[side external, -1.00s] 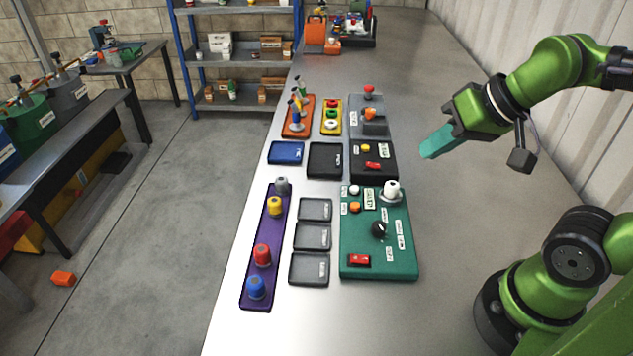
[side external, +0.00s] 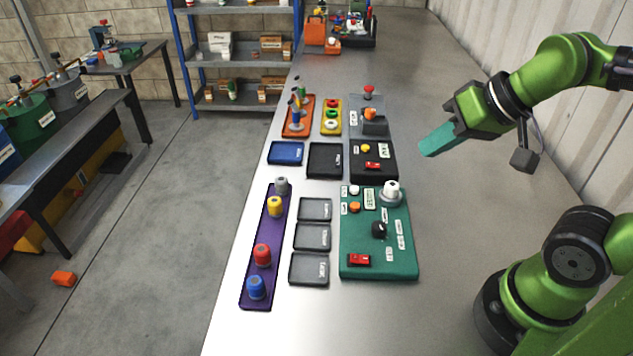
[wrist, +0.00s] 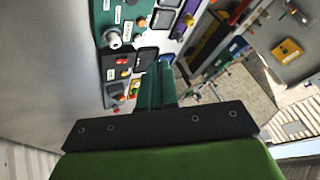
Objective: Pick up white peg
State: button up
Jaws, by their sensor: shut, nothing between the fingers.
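A white peg (side external: 391,188) stands upright in a grey round seat at the back right corner of the teal panel (side external: 375,265). In the wrist view the white peg (wrist: 114,41) shows at the upper left, on the teal panel (wrist: 108,14). My gripper (side external: 426,152) has teal fingers, shut and empty. It is in the air behind and right of the peg, apart from it. In the wrist view the closed fingers (wrist: 158,75) point away from the peg, which is to their upper left.
A purple strip (side external: 263,230) with several coloured knobs lies left of several grey trays (side external: 312,237). A black panel (side external: 385,172), a blue tray (side external: 287,153) and a black tray (side external: 325,160) lie behind. The bench right of the teal panel is clear.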

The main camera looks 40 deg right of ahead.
jog(key=o, duration=1.1)
jog(key=shift+o, duration=0.2)
jog(key=m+g+h, duration=0.2)
jog(key=g, duration=0.5)
send_over(392, 184)
jog(key=f, duration=1.4)
jog(key=shift+w+d+f, duration=0.1)
jog(key=shift+w+d, duration=0.1)
jog(key=shift+d, duration=0.1)
jog(key=f, duration=0.4)
jog(key=shift+s+a, duration=0.25)
jog(key=shift+f, duration=0.6)
